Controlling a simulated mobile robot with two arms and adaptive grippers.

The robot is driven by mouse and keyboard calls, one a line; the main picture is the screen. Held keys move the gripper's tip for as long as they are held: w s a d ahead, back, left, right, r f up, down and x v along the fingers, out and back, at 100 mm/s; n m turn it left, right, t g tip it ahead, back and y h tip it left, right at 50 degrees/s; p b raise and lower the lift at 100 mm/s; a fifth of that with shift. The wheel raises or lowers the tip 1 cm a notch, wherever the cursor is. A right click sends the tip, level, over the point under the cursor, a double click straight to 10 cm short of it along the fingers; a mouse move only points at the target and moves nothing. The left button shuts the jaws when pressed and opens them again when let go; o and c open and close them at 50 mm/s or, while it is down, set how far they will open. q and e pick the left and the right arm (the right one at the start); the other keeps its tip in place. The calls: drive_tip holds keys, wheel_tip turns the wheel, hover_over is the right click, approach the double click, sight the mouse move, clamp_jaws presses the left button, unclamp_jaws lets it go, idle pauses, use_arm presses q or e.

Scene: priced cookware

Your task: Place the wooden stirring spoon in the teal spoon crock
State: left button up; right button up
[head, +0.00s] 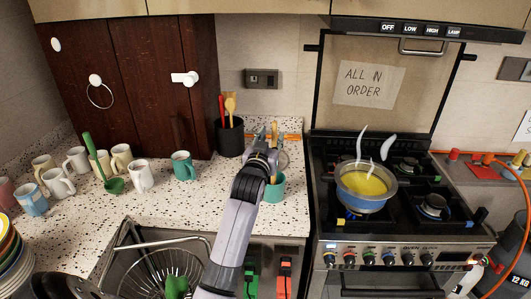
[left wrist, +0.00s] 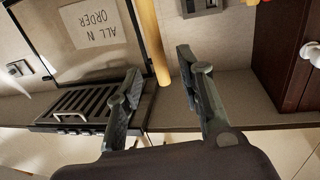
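The teal crock (head: 275,188) stands on the speckled counter just left of the stove, partly hidden by my left arm. My left gripper (head: 267,138) is above and just behind it in the head view. In the left wrist view my left gripper (left wrist: 160,64) has its fingers spread. A pale wooden handle (left wrist: 148,35), which looks like the wooden spoon's, shows between the spread fingers, with a gap on both sides. Its other end is out of frame, so I cannot tell whether it stands in the crock.
A black crock (head: 230,138) with red and wooden utensils stands behind left. A teal mug (head: 183,166), several pale mugs and a green ladle (head: 101,165) occupy the left counter. A pot of yellow liquid (head: 365,187) sits on the stove. A wire basket (head: 165,268) is in front.

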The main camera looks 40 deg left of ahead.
use_arm(q)
drive_tip(key=b+v, duration=0.1)
drive_tip(key=v, duration=0.6)
drive_tip(key=shift+s, duration=0.25)
